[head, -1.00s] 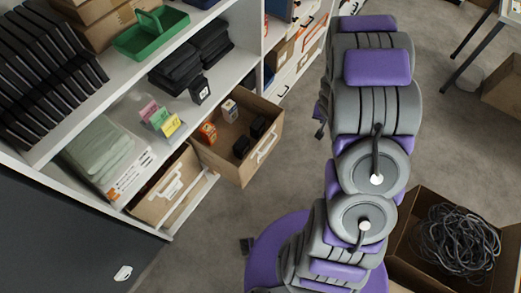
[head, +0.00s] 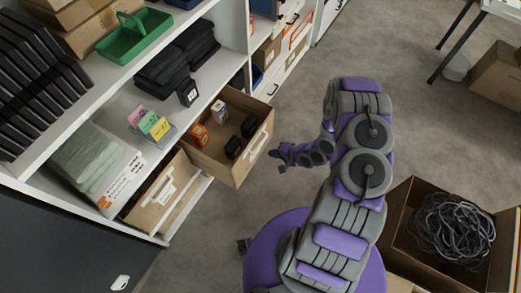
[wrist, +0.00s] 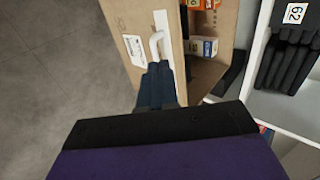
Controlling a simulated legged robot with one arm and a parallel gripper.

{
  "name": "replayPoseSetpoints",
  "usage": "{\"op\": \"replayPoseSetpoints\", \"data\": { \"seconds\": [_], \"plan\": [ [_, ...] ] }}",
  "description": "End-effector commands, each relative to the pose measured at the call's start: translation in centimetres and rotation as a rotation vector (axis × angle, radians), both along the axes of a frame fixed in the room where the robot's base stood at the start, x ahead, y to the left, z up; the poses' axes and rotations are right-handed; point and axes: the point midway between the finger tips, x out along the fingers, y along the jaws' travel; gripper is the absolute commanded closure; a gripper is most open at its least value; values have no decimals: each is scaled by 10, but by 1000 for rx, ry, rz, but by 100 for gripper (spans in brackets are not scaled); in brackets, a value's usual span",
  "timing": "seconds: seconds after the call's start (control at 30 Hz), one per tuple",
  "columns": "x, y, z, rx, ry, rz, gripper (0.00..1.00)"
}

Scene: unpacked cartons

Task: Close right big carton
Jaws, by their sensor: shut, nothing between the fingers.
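The right big carton (head: 250,162) is a brown open-topped box pulled out of the lower shelf like a drawer, with a white handle (head: 258,144) on its front. Small boxes and black items lie inside it. My gripper (head: 275,157) is just to the right of its front face. In the wrist view, my gripper's dark fingers (wrist: 159,66) are together and empty, with their tips at the white handle (wrist: 155,44) on the carton's front panel (wrist: 122,22). I cannot tell whether they touch it.
A second carton (head: 155,200) sits inside the shelf to the left. The white shelving (head: 225,72) holds a green caddy (head: 135,40) and black stacks. A box of cables (head: 405,215) stands on the floor at right. Grey floor between is clear.

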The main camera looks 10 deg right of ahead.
Motion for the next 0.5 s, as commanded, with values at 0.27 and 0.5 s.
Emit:
{"op": "replayPoseSetpoints", "data": {
  "seconds": [0.27, 0.5],
  "plan": [
    [23, 24, -32, -2, -3, 6, 100],
    [47, 48, -64, -1, -4, 4, 100]
  ]
}}
